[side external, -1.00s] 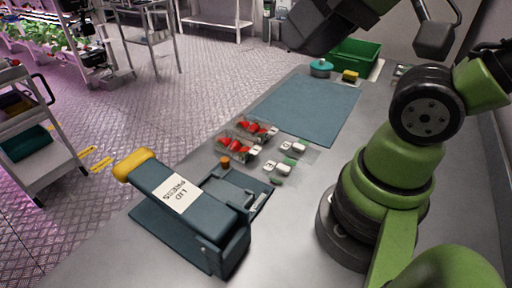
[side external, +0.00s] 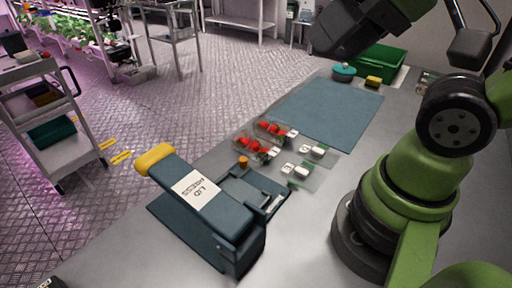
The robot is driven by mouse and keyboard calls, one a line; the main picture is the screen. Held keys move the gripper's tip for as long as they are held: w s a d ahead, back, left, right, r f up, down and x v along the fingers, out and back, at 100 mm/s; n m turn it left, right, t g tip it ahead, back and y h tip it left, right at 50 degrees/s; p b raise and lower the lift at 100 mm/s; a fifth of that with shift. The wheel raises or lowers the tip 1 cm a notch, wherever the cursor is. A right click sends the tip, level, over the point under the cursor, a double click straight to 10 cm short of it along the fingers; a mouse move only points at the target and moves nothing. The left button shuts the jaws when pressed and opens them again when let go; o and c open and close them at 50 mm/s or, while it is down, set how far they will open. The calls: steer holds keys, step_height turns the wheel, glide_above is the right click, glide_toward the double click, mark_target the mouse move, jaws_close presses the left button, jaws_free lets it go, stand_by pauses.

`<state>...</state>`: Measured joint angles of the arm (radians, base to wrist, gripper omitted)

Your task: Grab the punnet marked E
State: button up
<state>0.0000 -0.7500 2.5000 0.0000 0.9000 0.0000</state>
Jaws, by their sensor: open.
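Two clear punnets of red berries sit side by side on the grey bench, the nearer punnet (side external: 256,147) and the farther punnet (side external: 275,130). Small white labels show at their right ends, but the letters are too small to read, so I cannot tell which is marked E. My gripper (side external: 325,42) is the dark block at the top of the side external view, high above the bench and well apart from the punnets. Its fingers are hard to make out; nothing shows held in it.
The lid press (side external: 215,210) with its yellow handle (side external: 155,158) stands in front of the punnets. Clear pieces with white blocks (side external: 300,171) lie right of them. A blue mat (side external: 325,110) lies empty behind. A green crate (side external: 378,58) and teal round container (side external: 343,71) stand farther back.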

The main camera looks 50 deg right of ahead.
steer(key=shift+o, duration=0.4)
steer(key=o, duration=0.5)
